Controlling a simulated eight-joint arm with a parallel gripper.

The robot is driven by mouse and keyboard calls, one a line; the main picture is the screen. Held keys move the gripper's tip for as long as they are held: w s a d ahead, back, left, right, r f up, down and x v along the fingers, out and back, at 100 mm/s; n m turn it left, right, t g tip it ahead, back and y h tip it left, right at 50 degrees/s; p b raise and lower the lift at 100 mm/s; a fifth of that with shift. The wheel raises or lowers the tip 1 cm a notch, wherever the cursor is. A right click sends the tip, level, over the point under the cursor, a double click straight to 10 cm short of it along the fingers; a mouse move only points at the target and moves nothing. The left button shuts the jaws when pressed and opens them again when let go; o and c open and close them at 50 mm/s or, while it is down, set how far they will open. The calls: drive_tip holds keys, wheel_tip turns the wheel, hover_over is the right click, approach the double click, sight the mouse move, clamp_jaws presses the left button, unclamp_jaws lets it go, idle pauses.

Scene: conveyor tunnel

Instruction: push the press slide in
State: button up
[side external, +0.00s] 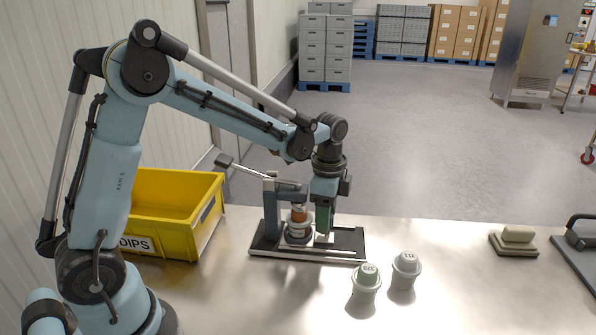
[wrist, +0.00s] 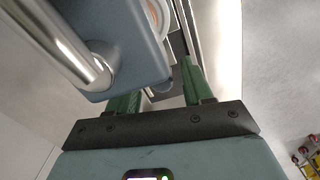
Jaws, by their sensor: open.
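The press (side external: 270,210) stands on a dark base plate with pale rails (side external: 346,238) on the steel table, its lever slanting up to the left. A round cup with an orange-brown band (side external: 299,216) sits at the press, on what looks like the slide (side external: 298,238). My gripper (side external: 323,230) points down over the rails, just right of the cup. In the wrist view its green fingers (wrist: 160,88) are apart with no object clearly between them. The blue-grey press head (wrist: 125,45) and silver lever (wrist: 62,45) hide part of the left finger and most of the cup (wrist: 159,17). I cannot tell whether a finger touches the slide.
A yellow bin (side external: 165,205) stands left of the press. Two lidded cups (side external: 366,285) (side external: 405,270) stand at the front right of the base plate. A sponge-like block (side external: 516,236) and a dark tray (side external: 580,250) lie far right. The table between is clear.

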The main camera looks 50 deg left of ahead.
wheel_tip(320, 180, up, 12)
idle(0.6)
